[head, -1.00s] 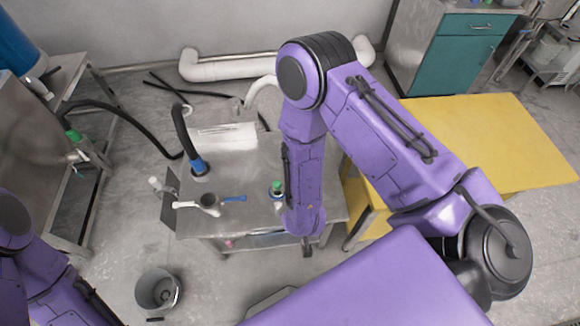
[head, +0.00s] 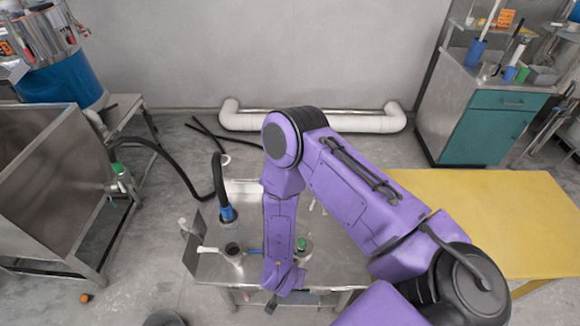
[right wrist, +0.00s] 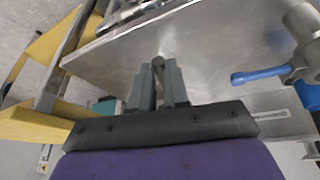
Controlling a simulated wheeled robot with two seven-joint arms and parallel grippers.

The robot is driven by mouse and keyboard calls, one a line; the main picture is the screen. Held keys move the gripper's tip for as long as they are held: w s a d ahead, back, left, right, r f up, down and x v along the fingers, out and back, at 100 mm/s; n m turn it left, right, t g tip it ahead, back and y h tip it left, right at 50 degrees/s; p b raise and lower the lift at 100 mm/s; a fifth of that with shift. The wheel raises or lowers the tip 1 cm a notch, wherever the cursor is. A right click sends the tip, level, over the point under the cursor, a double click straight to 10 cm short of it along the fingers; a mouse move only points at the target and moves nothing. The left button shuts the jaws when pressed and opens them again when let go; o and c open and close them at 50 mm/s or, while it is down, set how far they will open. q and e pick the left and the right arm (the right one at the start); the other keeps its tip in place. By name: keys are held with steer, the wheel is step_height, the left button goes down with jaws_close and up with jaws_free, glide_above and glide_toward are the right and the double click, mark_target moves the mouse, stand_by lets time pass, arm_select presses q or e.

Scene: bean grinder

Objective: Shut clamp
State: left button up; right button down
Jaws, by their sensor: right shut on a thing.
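In the head view my right gripper (head: 271,303) points down at the front edge of the steel table (head: 325,262). In the right wrist view the right gripper (right wrist: 158,70) is shut on a grey round-ended bar (right wrist: 158,84) beside the table edge. I cannot tell whether this bar is part of the clamp; my arm hides much of this spot in the head view. A blue handle (right wrist: 262,74) on a metal fitting lies to the right in the wrist view. It also shows partly behind my arm in the head view (head: 253,251). My left gripper is out of view.
A green-topped item (head: 302,244) stands on the table just right of my forearm. A black hose with a blue end (head: 228,214) stands at the table's left. A yellow table (head: 490,215) lies to the right.

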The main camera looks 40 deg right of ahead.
steer(key=shift+w, duration=0.2)
steer(key=c, duration=1.1)
jaws_free()
steer(key=v, duration=1)
steer(key=shift+r, duration=0.25)
